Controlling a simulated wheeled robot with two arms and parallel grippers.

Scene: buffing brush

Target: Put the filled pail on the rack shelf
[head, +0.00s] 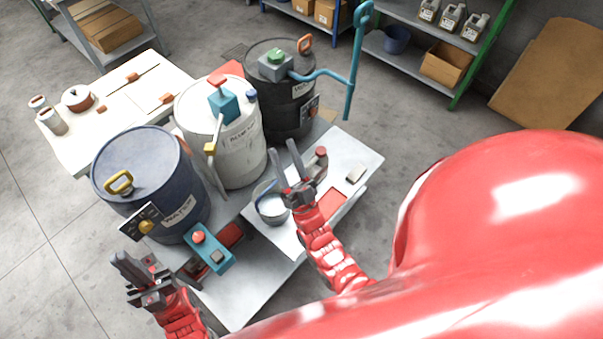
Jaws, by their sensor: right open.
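A small grey metal pail (271,210) with light contents stands upright on a pale tray surface (338,160) beside the drums. A blue strip shows at its rim. My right gripper (286,157) is open, its two fingers apart over the far right side of the pail; I cannot tell whether it touches. My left gripper (122,262) is at lower left, away from the pail, beside the bench; its jaw gap is unclear. A grey rack shelf (400,66) with green posts stands at the upper right.
A blue drum (135,165), a white drum (235,150) with a pump and a black drum (295,105) stand behind the pail. A blue bucket (396,40) and a cardboard box (446,66) occupy the rack's lower shelf, with bare space between them. Grey floor is clear before the rack.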

